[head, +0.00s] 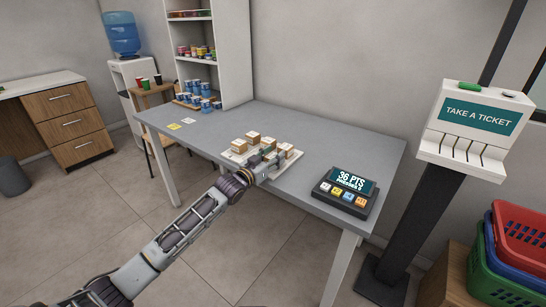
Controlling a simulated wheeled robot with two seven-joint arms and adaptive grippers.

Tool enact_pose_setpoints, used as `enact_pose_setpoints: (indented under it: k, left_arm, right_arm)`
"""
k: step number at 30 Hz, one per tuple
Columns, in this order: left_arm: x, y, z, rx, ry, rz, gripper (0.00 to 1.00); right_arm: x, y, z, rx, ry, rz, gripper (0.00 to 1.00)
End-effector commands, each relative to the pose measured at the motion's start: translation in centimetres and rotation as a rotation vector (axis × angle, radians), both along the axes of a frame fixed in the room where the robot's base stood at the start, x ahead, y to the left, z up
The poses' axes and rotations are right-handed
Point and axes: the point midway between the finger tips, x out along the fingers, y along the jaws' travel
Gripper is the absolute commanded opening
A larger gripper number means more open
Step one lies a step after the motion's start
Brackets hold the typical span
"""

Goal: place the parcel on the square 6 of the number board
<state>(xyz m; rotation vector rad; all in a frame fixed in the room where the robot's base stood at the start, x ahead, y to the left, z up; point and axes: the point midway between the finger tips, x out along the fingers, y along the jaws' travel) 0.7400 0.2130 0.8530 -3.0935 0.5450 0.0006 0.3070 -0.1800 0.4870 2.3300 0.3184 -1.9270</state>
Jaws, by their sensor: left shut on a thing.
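A white board (232,158) lies on the grey table, with several small brown-and-white box-shaped parcels (253,137) on it. I take it to be the number board, but no numbers can be read, so square 6 cannot be told apart. My left gripper (268,163) reaches in from the lower left over the near right part of the board. It is shut on a parcel; the gripper and nearby boxes hide most of it, and I cannot tell whether it touches the board. My right gripper is not in view.
A dark keypad (343,193) with a lit display stands on the table's right end. Blue cups (197,92) stand at its far left, near yellow and white cards (174,126). The table is clear behind the board. A ticket stand (475,125) rises to the right.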

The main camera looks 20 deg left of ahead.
Motion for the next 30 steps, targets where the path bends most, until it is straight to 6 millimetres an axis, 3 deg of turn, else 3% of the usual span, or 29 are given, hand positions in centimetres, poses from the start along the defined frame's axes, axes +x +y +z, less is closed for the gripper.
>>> enact_pose_setpoints:
  k: [1, 2, 6, 20, 30]
  left_arm:
    - [0.0, 0.0, -0.1, 0.000, 0.000, 0.000, 0.19]
    - [0.0, 0.0, -0.1, 0.000, 0.000, 0.000, 0.48]
    - [0.0, 0.0, -0.1, 0.000, 0.000, 0.000, 0.65]
    - [0.0, 0.0, 0.3, 0.000, 0.000, 0.000, 0.65]
    - [-1.7, 0.6, 0.1, -0.001, 0.001, 0.000, 0.65]
  right_arm:
    - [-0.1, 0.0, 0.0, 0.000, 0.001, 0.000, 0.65]
    - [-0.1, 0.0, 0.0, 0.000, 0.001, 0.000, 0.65]
    - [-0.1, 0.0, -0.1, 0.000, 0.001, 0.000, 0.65]
    - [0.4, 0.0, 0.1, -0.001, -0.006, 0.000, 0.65]
    - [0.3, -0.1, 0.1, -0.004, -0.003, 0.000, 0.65]
